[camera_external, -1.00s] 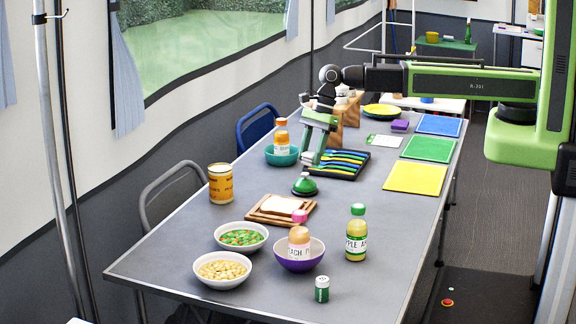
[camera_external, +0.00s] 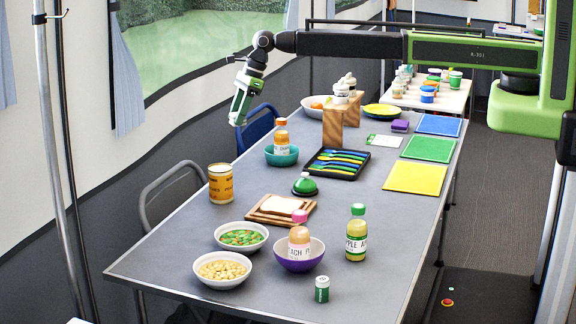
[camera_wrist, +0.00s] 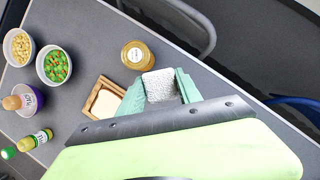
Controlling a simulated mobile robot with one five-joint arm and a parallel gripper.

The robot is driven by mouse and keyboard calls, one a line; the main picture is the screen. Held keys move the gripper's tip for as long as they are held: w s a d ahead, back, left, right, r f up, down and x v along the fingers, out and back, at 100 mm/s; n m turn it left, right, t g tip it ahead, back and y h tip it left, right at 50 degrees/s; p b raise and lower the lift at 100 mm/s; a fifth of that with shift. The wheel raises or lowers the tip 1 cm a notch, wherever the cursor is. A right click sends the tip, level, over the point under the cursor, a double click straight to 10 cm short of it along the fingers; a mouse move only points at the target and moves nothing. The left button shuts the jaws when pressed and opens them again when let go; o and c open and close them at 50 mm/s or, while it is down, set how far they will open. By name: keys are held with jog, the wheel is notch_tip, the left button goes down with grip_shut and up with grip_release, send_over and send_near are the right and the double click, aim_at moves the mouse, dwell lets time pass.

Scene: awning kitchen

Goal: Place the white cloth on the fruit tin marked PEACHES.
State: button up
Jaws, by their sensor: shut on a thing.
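My gripper (camera_external: 238,116) is raised beside the table's far left edge, near the blue chair. In the wrist view my gripper (camera_wrist: 160,88) is shut on the white cloth (camera_wrist: 159,84), a speckled white block between the green fingers. An amber tin (camera_external: 221,184) stands upright on the table's left side; its label is too small to read. It also shows in the wrist view as a round golden top (camera_wrist: 137,54), just beyond the cloth and apart from it. Nothing lies on its lid.
A bread board (camera_external: 281,209), a green bell (camera_external: 304,184) and a teal bowl with a bottle (camera_external: 282,157) stand around the tin. Bowls of peas and carrots (camera_external: 241,236) and chickpeas (camera_external: 222,270) are in front. A grey chair (camera_external: 150,187) is at the left edge.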

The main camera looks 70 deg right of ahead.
jog(key=b, duration=0.5)
send_over(215, 168)
jog(key=s+d, duration=0.1)
jog(key=f, duration=0.6)
jog(key=shift+d+f, duration=0.15)
jog(key=shift+d, duration=0.05)
jog(key=shift+s+a, duration=0.1)
jog(key=shift+a, duration=0.1)
notch_tip(215, 168, down, 4)
jog(key=b, duration=0.4)
jog(key=shift+f+b, duration=0.2)
jog(key=shift+b, duration=0.15)
jog(key=shift+r, duration=0.25)
jog(key=shift+f, duration=0.2)
jog(key=o, duration=1.3)
jog(key=shift+r, duration=0.1)
